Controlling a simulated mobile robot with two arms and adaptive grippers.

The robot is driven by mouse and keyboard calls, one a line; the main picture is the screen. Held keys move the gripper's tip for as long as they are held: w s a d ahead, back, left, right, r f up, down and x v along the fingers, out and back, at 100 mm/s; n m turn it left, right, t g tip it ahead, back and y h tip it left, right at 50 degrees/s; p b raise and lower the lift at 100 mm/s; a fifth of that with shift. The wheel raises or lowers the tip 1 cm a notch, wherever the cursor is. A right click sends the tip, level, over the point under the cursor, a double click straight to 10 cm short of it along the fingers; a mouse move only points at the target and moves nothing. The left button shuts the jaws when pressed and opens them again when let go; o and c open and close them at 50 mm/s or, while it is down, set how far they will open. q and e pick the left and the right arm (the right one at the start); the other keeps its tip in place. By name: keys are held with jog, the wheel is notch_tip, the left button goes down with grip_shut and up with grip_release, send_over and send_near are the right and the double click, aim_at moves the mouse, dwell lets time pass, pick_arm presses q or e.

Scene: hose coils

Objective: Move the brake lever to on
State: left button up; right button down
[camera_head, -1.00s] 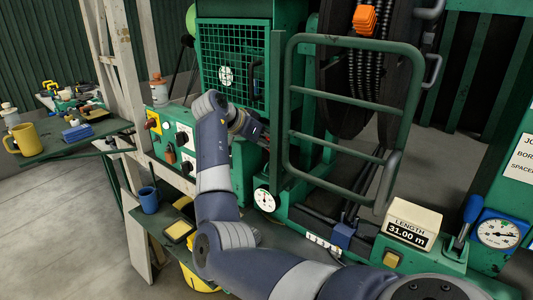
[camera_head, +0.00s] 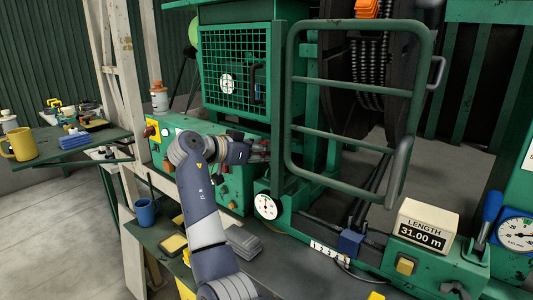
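A lever with a blue grip (camera_head: 491,207) stands upright at the right, beside a round gauge (camera_head: 516,233); no label shows which lever is the brake. At the left, a red knob (camera_head: 151,131) sits on a yellow plate on the green control panel. One arm, which seems to be my right, reaches up from the bottom. Its gripper (camera_head: 262,151) points right, in front of the green panel below the mesh guard, far left of the blue-gripped lever. Its fingers are small and dark, so their opening is unclear. My other gripper is not in view.
A green tubular frame (camera_head: 358,91) stands right of the gripper, with the mesh guard (camera_head: 236,70) above it. A white dial (camera_head: 266,206) is below. A length counter (camera_head: 424,231) is at right. A blue mug (camera_head: 145,211) and yellow mug (camera_head: 21,144) stand at left.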

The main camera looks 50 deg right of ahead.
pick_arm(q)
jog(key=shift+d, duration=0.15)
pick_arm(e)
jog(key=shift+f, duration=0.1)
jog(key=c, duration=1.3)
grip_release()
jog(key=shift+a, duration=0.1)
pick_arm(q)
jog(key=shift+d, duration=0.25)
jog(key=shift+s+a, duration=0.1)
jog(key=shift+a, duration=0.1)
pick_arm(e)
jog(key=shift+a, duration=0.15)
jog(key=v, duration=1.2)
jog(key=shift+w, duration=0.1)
